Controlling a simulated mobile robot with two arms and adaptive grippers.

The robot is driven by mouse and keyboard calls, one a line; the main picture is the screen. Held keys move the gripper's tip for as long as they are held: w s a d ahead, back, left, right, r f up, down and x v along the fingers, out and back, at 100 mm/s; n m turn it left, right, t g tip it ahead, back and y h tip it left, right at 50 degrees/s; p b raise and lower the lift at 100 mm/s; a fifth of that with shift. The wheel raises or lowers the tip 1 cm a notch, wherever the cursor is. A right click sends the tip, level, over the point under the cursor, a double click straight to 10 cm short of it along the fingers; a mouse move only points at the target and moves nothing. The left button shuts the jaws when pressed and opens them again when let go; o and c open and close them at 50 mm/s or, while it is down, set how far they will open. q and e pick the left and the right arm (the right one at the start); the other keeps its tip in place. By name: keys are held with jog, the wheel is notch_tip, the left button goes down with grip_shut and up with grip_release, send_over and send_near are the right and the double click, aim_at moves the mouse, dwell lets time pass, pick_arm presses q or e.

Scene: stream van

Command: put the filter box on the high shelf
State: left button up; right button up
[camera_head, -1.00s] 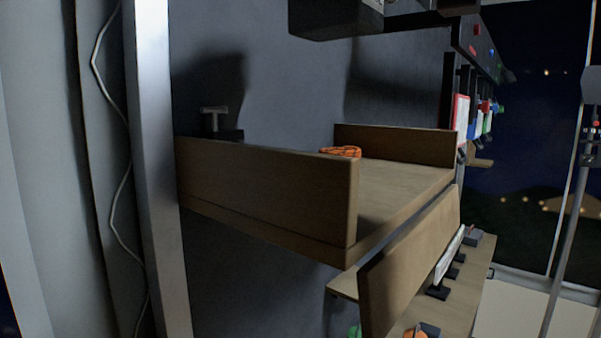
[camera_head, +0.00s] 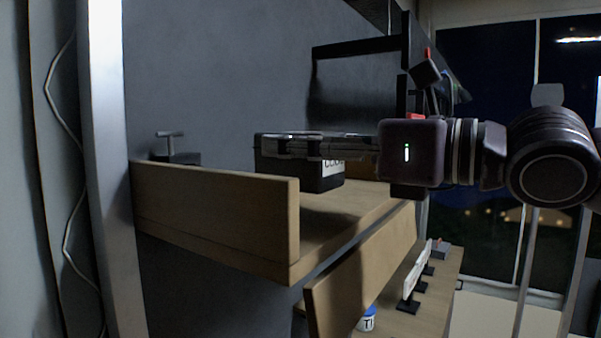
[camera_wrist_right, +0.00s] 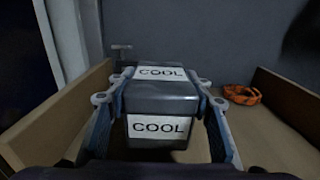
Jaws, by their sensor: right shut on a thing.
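The filter box is a dark box (camera_head: 305,178) with white "COOL" labels; it also shows in the right wrist view (camera_wrist_right: 155,97). My right gripper (camera_head: 290,147) reaches in from the right and is shut on it, with one finger on each side in the right wrist view (camera_wrist_right: 160,112). The box is upright between the raised side boards of the high wooden shelf (camera_head: 335,218). I cannot tell whether its underside touches the shelf floor. My left gripper is not in view.
An orange strap coil (camera_wrist_right: 242,95) lies on the shelf to the right of the box in the wrist view. A wooden side board (camera_head: 215,205) edges the shelf's left. A lower shelf (camera_head: 430,285) holds a blue-and-white tub (camera_head: 367,318) and dark stands.

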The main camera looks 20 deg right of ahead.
aim_at(300, 169)
notch_tip(300, 169, down, 3)
jog(key=shift+r+b, duration=0.15)
jog(key=shift+b, duration=0.3)
jog(key=shift+a+f, duration=0.1)
jog(key=shift+f, duration=0.2)
jog(key=o, duration=1.5)
jog(key=shift+f, duration=0.1)
jog(key=shift+c, duration=0.2)
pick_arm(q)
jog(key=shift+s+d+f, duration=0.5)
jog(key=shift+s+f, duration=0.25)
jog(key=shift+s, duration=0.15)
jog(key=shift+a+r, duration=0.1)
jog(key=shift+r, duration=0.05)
pick_arm(e)
jog(key=shift+r, duration=0.2)
